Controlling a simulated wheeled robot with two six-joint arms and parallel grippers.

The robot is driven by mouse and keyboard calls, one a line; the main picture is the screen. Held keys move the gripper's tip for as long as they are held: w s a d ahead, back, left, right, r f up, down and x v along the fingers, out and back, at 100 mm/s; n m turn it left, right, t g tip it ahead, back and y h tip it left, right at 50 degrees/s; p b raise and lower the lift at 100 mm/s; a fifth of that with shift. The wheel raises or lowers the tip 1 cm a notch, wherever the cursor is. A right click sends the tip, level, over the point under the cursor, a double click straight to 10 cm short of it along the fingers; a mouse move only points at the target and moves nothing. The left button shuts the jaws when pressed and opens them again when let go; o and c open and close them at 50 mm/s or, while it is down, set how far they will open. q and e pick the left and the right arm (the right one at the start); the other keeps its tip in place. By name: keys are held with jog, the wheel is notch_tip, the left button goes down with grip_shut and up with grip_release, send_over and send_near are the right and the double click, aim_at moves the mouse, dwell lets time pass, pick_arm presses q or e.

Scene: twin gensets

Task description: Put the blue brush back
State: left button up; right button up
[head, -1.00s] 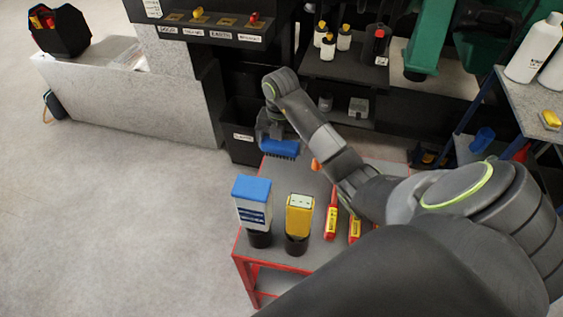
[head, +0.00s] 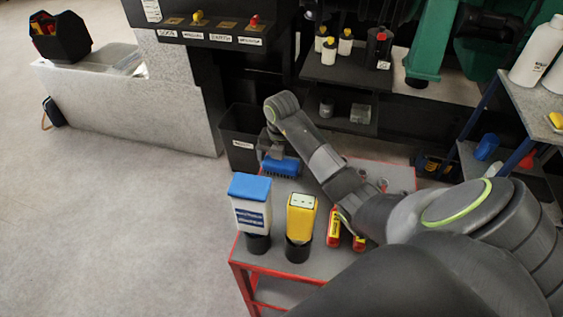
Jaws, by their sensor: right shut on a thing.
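The blue brush (head: 282,167) is at the far left corner of the red-edged cart, with dark bristles facing down. My right gripper (head: 272,150) is shut on it from above, and its fingers are mostly hidden. I cannot tell whether the bristles touch the cart top. A black bin (head: 238,140) with a white label stands just left of and behind the brush. My left gripper is not in view.
A shelf (head: 345,75) with small bottles stands behind. The floor at left is clear.

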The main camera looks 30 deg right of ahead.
jog(key=o, duration=0.6)
jog(key=shift+f, duration=0.1)
jog(key=shift+r, duration=0.35)
notch_tip(320, 180, up, 2)
jog(key=shift+r, duration=0.1)
notch_tip(320, 180, up, 10)
jog(key=p, duration=1)
jog(key=shift+f, duration=0.25)
